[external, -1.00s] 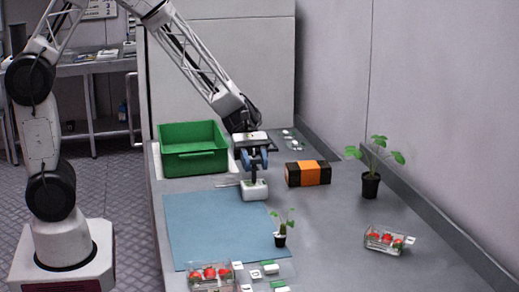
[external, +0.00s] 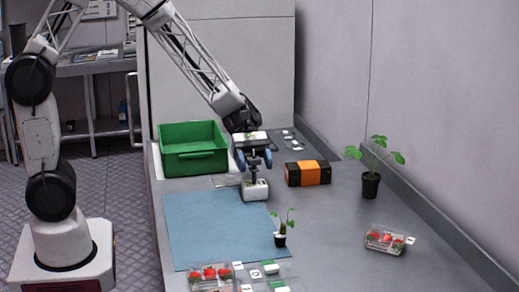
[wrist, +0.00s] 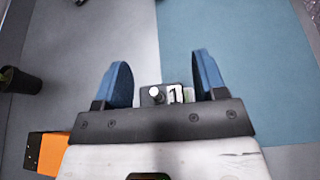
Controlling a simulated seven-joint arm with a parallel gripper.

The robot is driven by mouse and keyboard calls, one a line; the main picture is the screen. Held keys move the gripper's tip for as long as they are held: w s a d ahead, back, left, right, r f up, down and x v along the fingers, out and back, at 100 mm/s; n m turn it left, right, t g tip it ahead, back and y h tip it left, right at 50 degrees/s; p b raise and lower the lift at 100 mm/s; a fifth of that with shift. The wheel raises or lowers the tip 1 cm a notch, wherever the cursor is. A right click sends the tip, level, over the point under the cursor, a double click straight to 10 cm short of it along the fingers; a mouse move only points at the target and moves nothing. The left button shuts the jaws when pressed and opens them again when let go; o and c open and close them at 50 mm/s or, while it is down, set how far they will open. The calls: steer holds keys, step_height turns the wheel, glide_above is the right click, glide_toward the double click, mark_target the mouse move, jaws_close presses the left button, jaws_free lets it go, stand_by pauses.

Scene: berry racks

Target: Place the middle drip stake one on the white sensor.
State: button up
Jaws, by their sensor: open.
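The white sensor (external: 256,191) stands at the back right edge of the blue mat (external: 205,235). A thin dark upright piece (external: 253,175), seemingly the drip stake, stands on or just above the sensor; the contact is too small to tell. My gripper (external: 254,160) is directly above, its blue fingers spread on either side of the stake's top. In the wrist view, my open gripper (wrist: 162,65) has a small dark block with a round white top (wrist: 155,92) and a white marked label (wrist: 175,93) between its fingers, with gaps on both sides.
A green crate (external: 192,150) is at the back left, an orange and black box (external: 307,173) to the right. Potted plants (external: 371,185) (external: 280,240) and berry packs (external: 384,240) (external: 210,277) stand around. White and green pieces (external: 270,269) lie in front.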

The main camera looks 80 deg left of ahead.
steer(key=v, duration=1.2)
stand_by(0.7)
steer(key=s+r+m+t+y, duration=0.1)
steer(key=s+r+m+y, duration=0.2)
steer(key=s+m, duration=0.3)
steer(key=s+r+m+y, duration=0.3)
steer(key=s+m+y, duration=0.3)
steer(key=s, duration=0.7)
steer(key=s+r+m+t+y, duration=0.1)
steer(key=s+r+m+y, duration=0.2)
steer(key=s+m, duration=0.3)
steer(key=s+y, duration=0.1)
steer(key=s, duration=0.3)
steer(key=shift+r+t, duration=0.3)
